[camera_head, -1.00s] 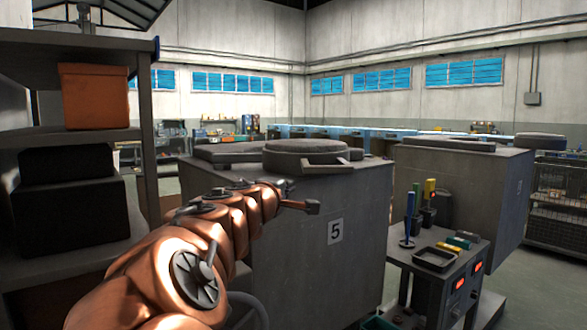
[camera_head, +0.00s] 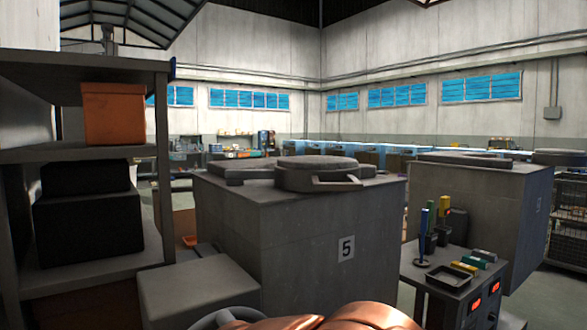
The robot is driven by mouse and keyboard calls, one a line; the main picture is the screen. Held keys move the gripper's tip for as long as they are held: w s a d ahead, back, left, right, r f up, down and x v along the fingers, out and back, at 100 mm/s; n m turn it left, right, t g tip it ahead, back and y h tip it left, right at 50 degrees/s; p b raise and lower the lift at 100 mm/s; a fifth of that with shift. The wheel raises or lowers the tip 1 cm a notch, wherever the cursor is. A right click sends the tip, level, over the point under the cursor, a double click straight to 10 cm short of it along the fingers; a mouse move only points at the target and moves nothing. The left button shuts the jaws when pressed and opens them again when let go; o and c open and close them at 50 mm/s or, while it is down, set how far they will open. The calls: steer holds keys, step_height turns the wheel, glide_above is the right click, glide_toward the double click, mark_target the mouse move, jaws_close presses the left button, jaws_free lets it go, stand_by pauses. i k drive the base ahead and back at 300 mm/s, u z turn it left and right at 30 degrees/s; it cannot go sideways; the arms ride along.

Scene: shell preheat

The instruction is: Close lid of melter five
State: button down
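Melter five is a grey box (camera_head: 300,242) marked "5", near the middle of the head view. Its round grey lid (camera_head: 318,166) lies about level on top, with a handle (camera_head: 338,181) at the front right. A flat grey piece (camera_head: 235,170) lies beside the lid on the left. I cannot tell whether the lid is fully seated. My gripper is out of view. Only a copper-coloured part of my arm shows at the bottom edge, in front of and below the melter.
A shelf (camera_head: 110,60) with an orange bin (camera_head: 113,112) and black boxes (camera_head: 88,225) stands at left. A low grey block (camera_head: 198,292) is in front of the melter. At right are a tool cart (camera_head: 425,272) and another grey melter (camera_head: 485,205).

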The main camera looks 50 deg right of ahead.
mark_target(298, 174)
steer(key=u, duration=1.25)
steer(key=k, duration=0.65)
steer(key=z, duration=0.2)
